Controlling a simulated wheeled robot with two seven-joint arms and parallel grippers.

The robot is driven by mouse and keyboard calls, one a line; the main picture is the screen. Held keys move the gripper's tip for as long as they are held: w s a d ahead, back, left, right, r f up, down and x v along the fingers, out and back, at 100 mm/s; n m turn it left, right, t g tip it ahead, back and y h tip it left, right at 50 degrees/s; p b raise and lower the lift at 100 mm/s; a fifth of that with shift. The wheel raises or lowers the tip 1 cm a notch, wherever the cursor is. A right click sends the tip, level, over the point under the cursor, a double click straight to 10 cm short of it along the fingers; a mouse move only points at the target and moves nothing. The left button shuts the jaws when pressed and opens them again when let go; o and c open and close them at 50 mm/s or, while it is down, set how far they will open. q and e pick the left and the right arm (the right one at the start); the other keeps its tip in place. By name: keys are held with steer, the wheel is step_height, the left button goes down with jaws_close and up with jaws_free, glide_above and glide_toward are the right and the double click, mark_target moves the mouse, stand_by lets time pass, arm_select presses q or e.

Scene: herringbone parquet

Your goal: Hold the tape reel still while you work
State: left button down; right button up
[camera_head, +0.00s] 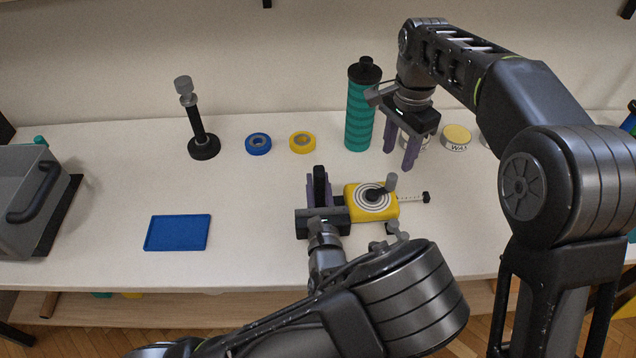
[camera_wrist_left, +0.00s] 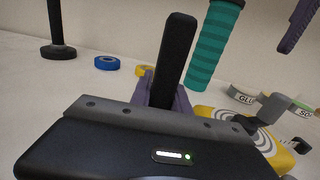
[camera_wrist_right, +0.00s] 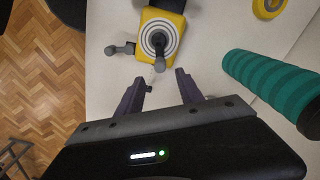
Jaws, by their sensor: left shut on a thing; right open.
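The tape reel (camera_head: 358,212) is a yellow block with a spiral disc on top, a grey-knobbed crank (camera_head: 391,183) and a dotted tape end (camera_head: 412,198) at its right. My left gripper (camera_head: 320,187) is shut on the reel's black upright handle (camera_wrist_left: 176,55), at the reel's left side. My right gripper (camera_head: 401,152) is open and empty, above and behind the reel, just right of the teal bottle. In the right wrist view the reel (camera_wrist_right: 147,25) lies beyond the open fingers (camera_wrist_right: 160,88).
A teal striped bottle (camera_head: 358,118) stands close by my right gripper. Blue (camera_head: 258,144) and yellow (camera_head: 302,142) tape rings, a black stand (camera_head: 199,133) and several labelled tins (camera_head: 457,137) line the back. A blue tray (camera_head: 178,233) and grey bin (camera_head: 25,190) are left.

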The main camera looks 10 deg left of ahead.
mark_target(393, 175)
steer(key=shift+f, duration=0.15)
steer(key=shift+f, duration=3.9)
steer(key=shift+c, duration=0.4)
steer(key=c, duration=0.7)
steer(key=shift+c, duration=0.2)
